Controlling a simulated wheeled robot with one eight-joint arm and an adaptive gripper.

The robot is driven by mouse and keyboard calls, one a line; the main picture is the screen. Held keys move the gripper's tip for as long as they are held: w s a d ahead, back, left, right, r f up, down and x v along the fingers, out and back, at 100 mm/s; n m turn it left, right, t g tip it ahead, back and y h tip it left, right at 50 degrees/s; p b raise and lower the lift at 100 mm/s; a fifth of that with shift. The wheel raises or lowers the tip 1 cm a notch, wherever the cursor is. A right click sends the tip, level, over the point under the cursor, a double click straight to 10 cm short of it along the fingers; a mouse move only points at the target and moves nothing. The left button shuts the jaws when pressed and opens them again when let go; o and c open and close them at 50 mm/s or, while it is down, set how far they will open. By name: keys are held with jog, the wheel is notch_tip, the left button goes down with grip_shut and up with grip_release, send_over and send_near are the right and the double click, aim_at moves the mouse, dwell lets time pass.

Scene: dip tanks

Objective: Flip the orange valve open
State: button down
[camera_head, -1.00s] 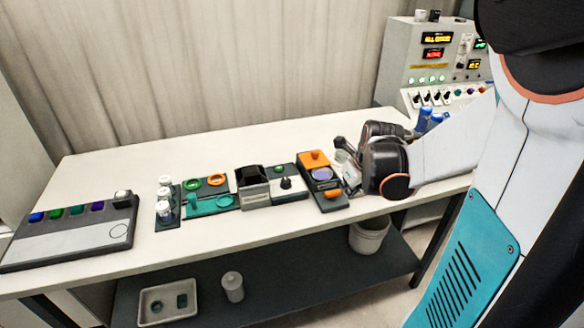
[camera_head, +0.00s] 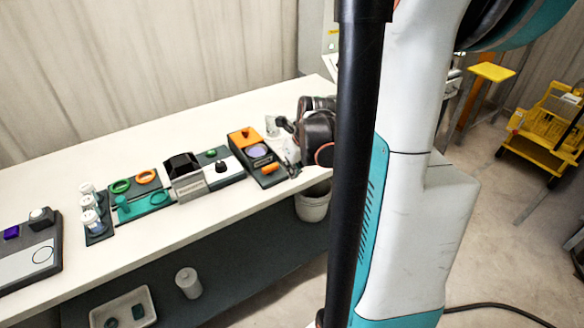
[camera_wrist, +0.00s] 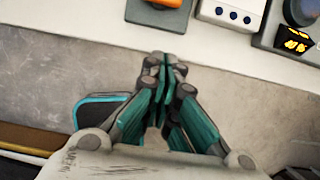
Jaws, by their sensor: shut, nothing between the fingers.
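In the head view, a dark panel with a square orange block (camera_head: 245,136), a round lens and a small orange handle (camera_head: 271,168) sits on the bench. An orange ring (camera_head: 146,176) lies farther left. I cannot tell which orange part is the valve. My gripper (camera_wrist: 166,62) is shut and empty in the wrist view, its fingertips just below the bench's front edge in the picture. An orange part on a grey unit (camera_wrist: 165,3) is cut off by the top of that view, apart from the fingertips. In the head view, my arm partly hides the gripper beside the panel.
The white bench (camera_head: 285,105) holds a dark box (camera_head: 183,170), a white knob unit (camera_head: 222,168), a green ring (camera_head: 121,186) and white-capped jars (camera_head: 92,212). A white bucket (camera_head: 312,205) stands below. Yellow equipment (camera_head: 550,130) stands at the right on open floor.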

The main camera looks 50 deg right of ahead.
aim_at(270, 170)
jog(key=w+f+b, duration=0.1)
jog(key=f, duration=0.1)
jog(key=w+f+b, duration=0.1)
jog(key=w+f, duration=0.1)
jog(key=w+d+f+b, duration=0.1)
jog(key=w+f, duration=0.1)
jog(key=shift+w+d+r, duration=0.1)
jog(key=shift+w+d, duration=0.15)
jog(key=shift+w, duration=0.3)
jog(key=shift+d+n, duration=0.15)
jog(key=shift+n, duration=0.45)
jog(key=shift+d+n+y, duration=0.2)
jog(key=shift+n+y, duration=0.4)
jog(key=shift+n, duration=0.3)
